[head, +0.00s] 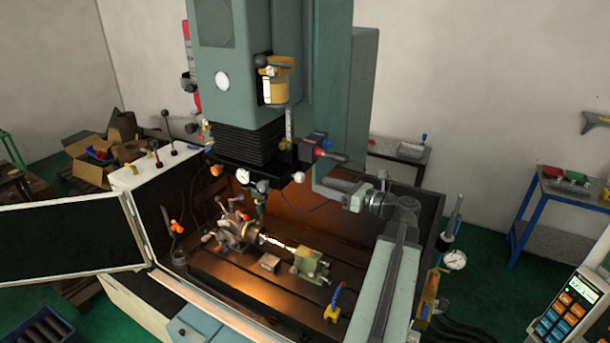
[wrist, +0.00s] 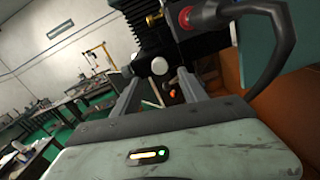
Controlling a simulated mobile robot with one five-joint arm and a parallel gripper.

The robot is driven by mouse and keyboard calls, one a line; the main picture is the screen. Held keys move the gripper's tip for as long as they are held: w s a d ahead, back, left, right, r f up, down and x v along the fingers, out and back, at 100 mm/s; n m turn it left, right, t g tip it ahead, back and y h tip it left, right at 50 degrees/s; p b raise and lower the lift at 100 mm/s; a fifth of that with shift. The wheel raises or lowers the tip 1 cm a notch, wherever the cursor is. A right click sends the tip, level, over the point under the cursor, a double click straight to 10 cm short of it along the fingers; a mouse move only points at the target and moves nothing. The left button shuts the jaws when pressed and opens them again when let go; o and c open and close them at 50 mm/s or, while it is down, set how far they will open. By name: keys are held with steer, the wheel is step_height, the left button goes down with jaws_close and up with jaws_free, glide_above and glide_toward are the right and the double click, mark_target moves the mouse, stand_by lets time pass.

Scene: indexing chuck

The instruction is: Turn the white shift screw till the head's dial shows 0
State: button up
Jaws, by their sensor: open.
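The indexing head with its chuck (head: 237,230) sits on the machine table at left of centre in the head view. It is small there, and I cannot read a number on it or single out the white shift screw for sure. My gripper (head: 330,187) reaches in from the right, above the table and to the right of the indexing head, apart from it. In the wrist view my gripper (wrist: 160,82) has its two fingers apart, with nothing held between them. A small orange-red part (wrist: 173,95) shows beyond the fingers, too small to tell.
A white round knob (head: 299,177) is under the machine's black bellows (head: 248,145), close to my gripper. A green tailstock (head: 311,265) stands right of the chuck. An open door panel (head: 68,240) is at left.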

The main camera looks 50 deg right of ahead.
mark_target(303, 179)
steer(key=x, duration=0.7)
steer(key=shift+w+a, duration=0.1)
steer(key=shift+w, duration=0.25)
